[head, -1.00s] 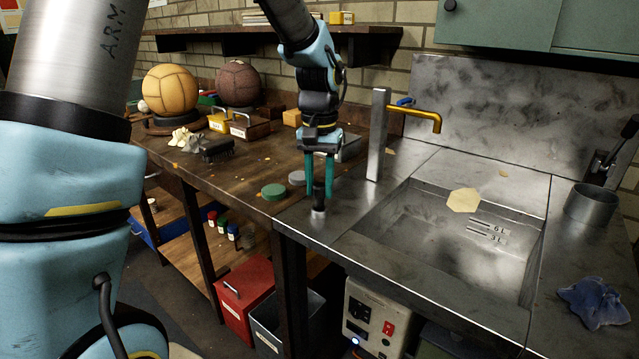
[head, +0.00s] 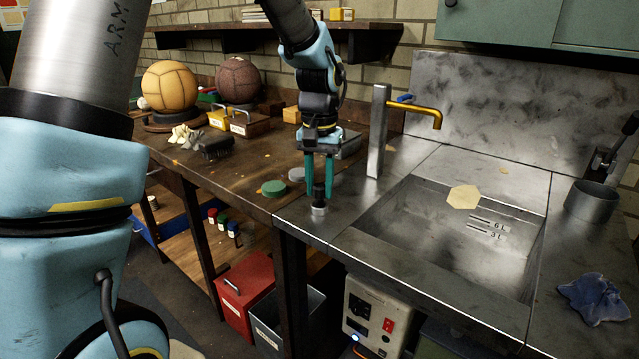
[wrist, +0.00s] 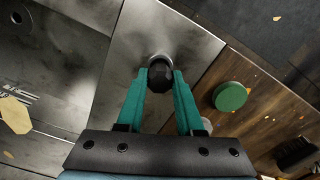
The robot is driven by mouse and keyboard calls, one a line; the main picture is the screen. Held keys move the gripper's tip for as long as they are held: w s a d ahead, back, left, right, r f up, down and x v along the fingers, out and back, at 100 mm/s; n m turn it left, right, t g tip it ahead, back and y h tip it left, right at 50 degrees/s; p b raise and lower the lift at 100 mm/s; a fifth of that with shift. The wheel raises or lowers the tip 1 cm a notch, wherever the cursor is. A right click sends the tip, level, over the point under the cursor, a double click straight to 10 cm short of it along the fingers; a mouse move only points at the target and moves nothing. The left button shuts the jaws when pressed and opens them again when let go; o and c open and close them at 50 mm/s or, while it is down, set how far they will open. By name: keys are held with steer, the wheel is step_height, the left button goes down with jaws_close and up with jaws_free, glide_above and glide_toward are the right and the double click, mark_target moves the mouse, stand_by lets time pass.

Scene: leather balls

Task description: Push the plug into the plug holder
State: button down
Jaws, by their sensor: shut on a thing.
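The plug (head: 319,192) is a dark, upright piece between the teal fingers of my gripper (head: 319,185). In the wrist view the plug's black, rounded top (wrist: 160,85) shows between the two fingertips of my gripper (wrist: 160,88). My gripper is shut on the plug. The plug holder (head: 319,208) is a small light metal ring on the steel counter, directly under the plug. Its rim (wrist: 160,60) also shows in the wrist view just beyond the plug. The plug's lower end meets the holder's rim; how deep it sits inside is hidden.
The steel sink (head: 450,235) lies to the right, with a metal post (head: 377,135) and yellow tap (head: 428,115) behind. A green disc (head: 273,188) and a grey disc (head: 297,174) lie on the wooden bench to the left. The counter's front edge is close to the holder.

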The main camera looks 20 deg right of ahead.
mark_target(318, 185)
steer(key=shift+f, duration=0.45)
stand_by(0.5)
steer(key=shift+c, duration=2.3)
jaws_free()
step_height(318, 185, up, 11)
steer(key=shift+f+b, duration=0.1)
steer(key=shift+b, duration=0.5)
steer(key=shift+a, duration=0.1)
steer(key=w+a+f+n+p, duration=0.2)
steer(key=a+f+n, duration=0.15)
steer(key=a, duration=1.15)
steer(key=s+a+f+n, duration=0.1)
steer(key=s+a+f, duration=0.1)
steer(key=a, duration=0.5)
steer(key=s+a+f+n+t, duration=0.1)
steer(key=s+a+f+n, duration=0.1)
steer(key=a, duration=0.6)
steer(key=shift+s+f+t+p, duration=0.35)
steer(key=shift+s+f, duration=0.4)
steer(key=shift+s, duration=0.25)
